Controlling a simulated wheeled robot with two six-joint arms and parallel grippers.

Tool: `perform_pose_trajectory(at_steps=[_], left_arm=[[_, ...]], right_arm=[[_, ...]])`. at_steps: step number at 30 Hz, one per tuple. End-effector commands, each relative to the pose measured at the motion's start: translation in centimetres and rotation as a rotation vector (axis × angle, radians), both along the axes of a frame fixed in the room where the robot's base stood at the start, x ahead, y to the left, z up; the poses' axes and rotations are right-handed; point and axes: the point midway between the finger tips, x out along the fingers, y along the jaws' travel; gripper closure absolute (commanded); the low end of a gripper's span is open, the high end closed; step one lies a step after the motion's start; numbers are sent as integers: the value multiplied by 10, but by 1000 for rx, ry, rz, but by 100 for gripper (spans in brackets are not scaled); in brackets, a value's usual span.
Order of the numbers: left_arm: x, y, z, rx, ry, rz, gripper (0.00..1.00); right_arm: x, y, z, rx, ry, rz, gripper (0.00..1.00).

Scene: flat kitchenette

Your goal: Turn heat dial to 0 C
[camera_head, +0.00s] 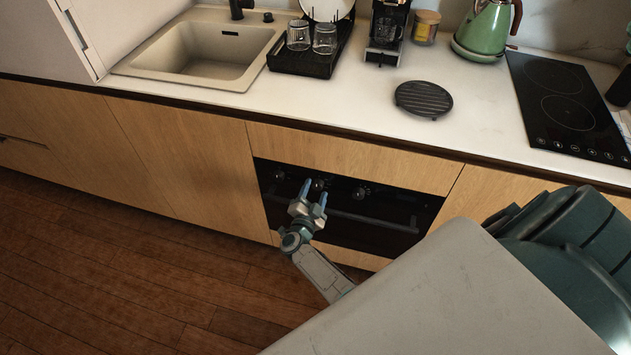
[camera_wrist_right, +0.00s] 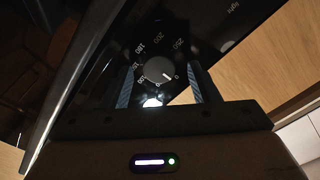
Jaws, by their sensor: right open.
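The heat dial is a round dark knob on the oven's black panel; in the right wrist view it (camera_wrist_right: 158,71) has a ring of numbers, with 100, 200 and 250 readable. A short white mark on its face points right, toward what looks like a 0. My right gripper (camera_head: 314,193) is open in front of the panel, by the middle knob (camera_head: 318,184). In the right wrist view its two fingers (camera_wrist_right: 164,84) are on either side of the dial. I cannot tell whether they touch it. My left gripper is not in view.
The oven (camera_head: 345,212) has a bar handle just below the knobs, close to my right gripper. Another knob (camera_head: 361,192) is to the right. The white counter (camera_head: 350,100) above carries a black trivet (camera_head: 424,98) and a green kettle (camera_head: 484,32). The wooden floor (camera_head: 110,270) is clear.

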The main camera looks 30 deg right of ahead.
Motion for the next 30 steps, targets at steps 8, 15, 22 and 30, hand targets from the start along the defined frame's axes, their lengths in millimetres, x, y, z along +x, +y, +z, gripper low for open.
perform_pose_trajectory(at_steps=[8,15,22,30], left_arm=[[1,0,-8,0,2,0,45],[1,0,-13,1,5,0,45],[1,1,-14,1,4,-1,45],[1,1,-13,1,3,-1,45]], right_arm=[[-37,42,-3,4,2,0,45],[-59,69,-2,2,1,-1,45],[-64,75,0,-1,0,-1,45],[-64,75,0,-1,1,0,45]])
